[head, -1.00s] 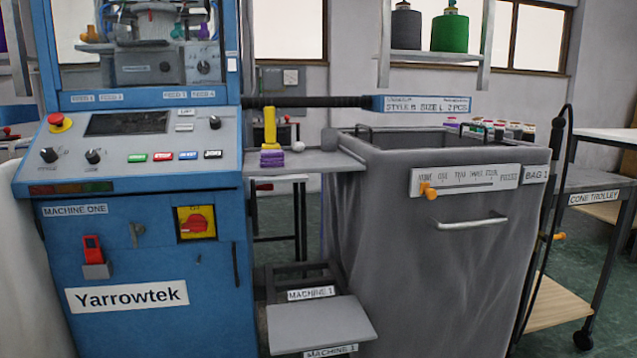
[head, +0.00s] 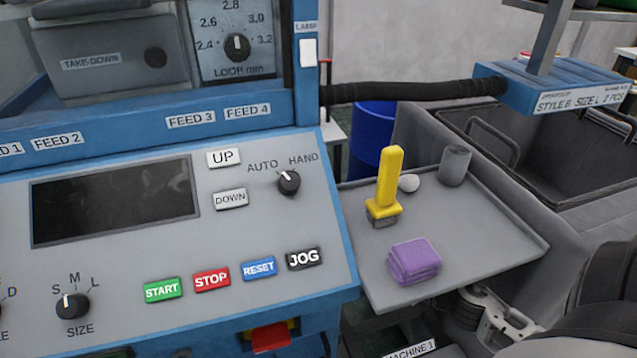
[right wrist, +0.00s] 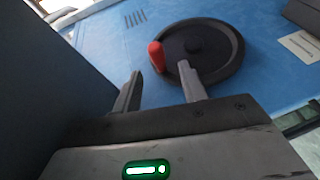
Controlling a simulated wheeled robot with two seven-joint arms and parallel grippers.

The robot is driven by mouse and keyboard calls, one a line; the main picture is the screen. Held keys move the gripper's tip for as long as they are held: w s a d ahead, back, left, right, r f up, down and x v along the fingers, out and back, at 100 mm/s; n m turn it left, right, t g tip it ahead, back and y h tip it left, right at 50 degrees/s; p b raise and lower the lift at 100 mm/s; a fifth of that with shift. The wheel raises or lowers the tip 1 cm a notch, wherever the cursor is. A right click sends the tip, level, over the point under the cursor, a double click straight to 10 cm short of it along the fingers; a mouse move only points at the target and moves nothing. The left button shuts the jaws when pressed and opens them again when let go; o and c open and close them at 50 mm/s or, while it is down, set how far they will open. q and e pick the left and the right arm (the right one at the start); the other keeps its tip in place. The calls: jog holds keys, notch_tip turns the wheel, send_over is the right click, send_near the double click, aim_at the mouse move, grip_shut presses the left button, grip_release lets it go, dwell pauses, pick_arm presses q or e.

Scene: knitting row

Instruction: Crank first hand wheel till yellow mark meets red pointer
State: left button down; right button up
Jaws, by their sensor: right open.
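The hand wheel (right wrist: 222,72) is a dark disc with a hub on a blue panel in the right wrist view. Its red crank handle (right wrist: 156,56) stands at the wheel's left edge. My right gripper (right wrist: 158,80) is open and empty. In that view the handle shows between and beyond its two fingertips, and one finger overlaps the wheel's lower left rim. I cannot tell the depth between them. I cannot make out a yellow mark or a red pointer. The wheel is not visible in the head view. My left gripper is not in view.
The control panel (head: 115,285) fills the left of the head view. A grey side shelf (head: 480,240) carries a yellow-handled tool (head: 390,178), a purple block (head: 414,261) and a grey cup (head: 455,165). A grey bin (head: 590,165) stands behind. My dark arm takes up the lower right.

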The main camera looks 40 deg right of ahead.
jog(key=w, duration=0.5)
jog(key=w+f, duration=0.1)
jog(key=w, duration=0.2)
jog(key=shift+a, duration=0.2)
grip_shut()
